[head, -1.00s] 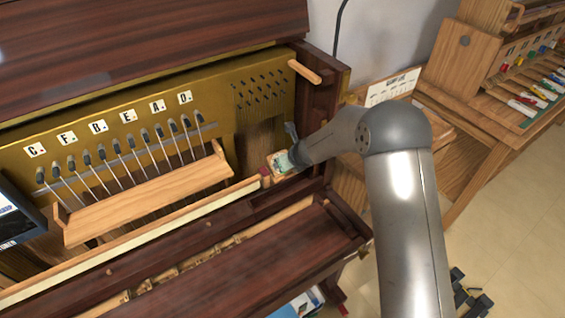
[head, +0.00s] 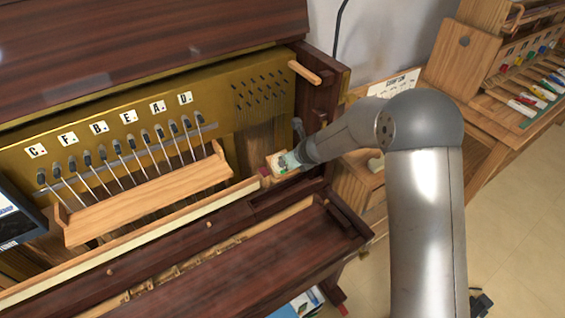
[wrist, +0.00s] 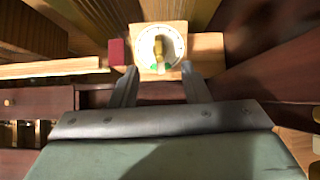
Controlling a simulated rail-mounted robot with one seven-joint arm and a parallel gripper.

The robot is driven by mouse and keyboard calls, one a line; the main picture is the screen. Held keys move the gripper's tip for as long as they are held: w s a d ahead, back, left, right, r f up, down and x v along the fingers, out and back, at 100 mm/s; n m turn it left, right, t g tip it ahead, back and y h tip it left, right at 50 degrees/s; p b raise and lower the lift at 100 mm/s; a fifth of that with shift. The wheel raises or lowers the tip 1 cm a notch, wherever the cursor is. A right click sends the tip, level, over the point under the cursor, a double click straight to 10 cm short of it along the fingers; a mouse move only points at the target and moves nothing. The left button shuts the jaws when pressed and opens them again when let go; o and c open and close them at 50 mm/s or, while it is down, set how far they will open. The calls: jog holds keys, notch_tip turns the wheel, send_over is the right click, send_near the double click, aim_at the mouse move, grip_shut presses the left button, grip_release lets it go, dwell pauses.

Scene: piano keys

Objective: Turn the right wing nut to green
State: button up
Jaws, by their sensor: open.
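The wing nut (wrist: 158,46) is pale yellow and stands roughly upright at the centre of a round white dial (wrist: 176,42) in the wrist view. The dial is on a small wooden block (wrist: 206,44). Green marks show at the dial's lower edge, below the nut. My gripper (wrist: 160,68) is open, its two dark fingers to either side of the dial's lower part, with nothing held. In the head view, my gripper (head: 290,160) is at the right end of the piano's wooden rail, beside the block (head: 275,164); the wing nut is too small to make out there.
A small red block (wrist: 117,52) sits left of the dial; the wooden rail (head: 170,220) runs left from there. The piano's dark right side (head: 322,95) rises close by. A tilted wooden shelf (head: 145,195) and several hammers stand at the left.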

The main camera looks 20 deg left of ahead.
jog(key=p+v, duration=0.1)
jog(key=v, duration=0.5)
dwell(0.6)
dwell(0.3)
jog(key=s+d+r+n+g+h, duration=0.1)
jog(key=s+d+r+n, duration=0.5)
jog(key=d+n, duration=0.15)
jog(key=s+d+r+n+g, duration=0.1)
jog(key=s+d+r+n, duration=0.5)
jog(key=d+n, duration=0.15)
jog(key=s+d+n+g+h, duration=0.2)
jog(key=s+d+n+h, duration=0.3)
jog(key=s+d+n, duration=0.5)
jog(key=s+d, duration=0.8)
jog(key=shift+s+r, duration=0.3)
jog(key=shift+s, duration=0.05)
